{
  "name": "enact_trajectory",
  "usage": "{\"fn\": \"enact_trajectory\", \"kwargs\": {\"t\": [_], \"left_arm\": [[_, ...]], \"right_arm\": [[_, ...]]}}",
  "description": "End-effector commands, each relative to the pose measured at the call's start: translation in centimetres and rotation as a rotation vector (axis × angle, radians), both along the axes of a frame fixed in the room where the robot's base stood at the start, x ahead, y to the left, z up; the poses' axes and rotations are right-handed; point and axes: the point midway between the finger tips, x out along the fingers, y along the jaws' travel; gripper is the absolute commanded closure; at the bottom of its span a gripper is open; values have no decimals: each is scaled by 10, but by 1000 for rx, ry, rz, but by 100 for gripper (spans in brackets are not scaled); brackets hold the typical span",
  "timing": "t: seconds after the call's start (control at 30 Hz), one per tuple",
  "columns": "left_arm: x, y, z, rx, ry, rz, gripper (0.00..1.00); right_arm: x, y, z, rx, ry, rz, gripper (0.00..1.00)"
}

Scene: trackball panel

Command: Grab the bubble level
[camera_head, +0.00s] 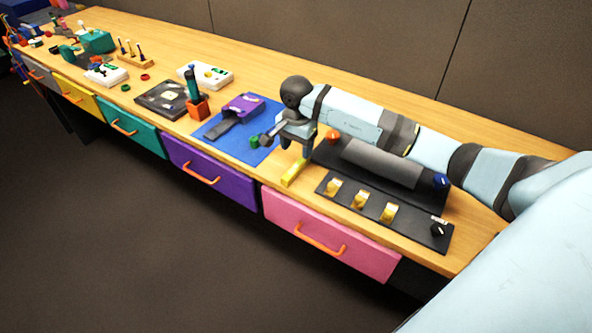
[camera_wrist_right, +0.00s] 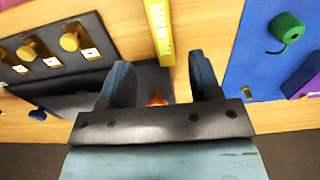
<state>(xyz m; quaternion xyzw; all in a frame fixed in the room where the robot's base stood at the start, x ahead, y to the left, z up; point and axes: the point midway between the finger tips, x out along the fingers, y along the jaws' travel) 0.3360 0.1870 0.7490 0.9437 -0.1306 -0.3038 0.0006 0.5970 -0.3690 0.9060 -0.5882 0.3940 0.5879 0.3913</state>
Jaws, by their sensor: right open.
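The bubble level is a short yellow bar (camera_head: 294,172) lying on the wooden bench near its front edge, left of the black control panel. In the right wrist view the yellow level (camera_wrist_right: 160,28) shows at the top centre, its near end in line with the gap between my fingers. My right gripper (camera_head: 287,144) is over the bench just behind the level. In the wrist view its two dark fingers (camera_wrist_right: 160,68) are apart, with nothing held between them. My left gripper is not in view.
The black panel (camera_head: 328,198) with yellow switches stands right of the level, with a grey roller and red and blue balls behind. A blue mat (camera_head: 215,131) with a purple tool and green roll (camera_wrist_right: 287,30) lies left. Coloured drawers with orange handles line the front.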

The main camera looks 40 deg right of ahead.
Motion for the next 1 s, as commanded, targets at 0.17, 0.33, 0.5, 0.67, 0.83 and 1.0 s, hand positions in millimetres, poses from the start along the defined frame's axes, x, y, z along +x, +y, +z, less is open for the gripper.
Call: {"fn": "enact_trajectory", "kwargs": {"t": [0.17,0.33,0.5,0.67,0.83,1.0], "left_arm": [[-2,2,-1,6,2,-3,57],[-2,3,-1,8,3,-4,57],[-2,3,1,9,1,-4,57],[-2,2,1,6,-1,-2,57],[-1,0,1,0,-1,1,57],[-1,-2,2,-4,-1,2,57]], "right_arm": [[0,1,-24,3,0,-1,43],[0,1,-35,4,1,-2,43],[0,3,-62,6,3,-1,43],[1,2,-78,4,0,-1,43],[1,1,-81,3,-2,0,43],[1,1,-80,4,-2,0,61]]}}
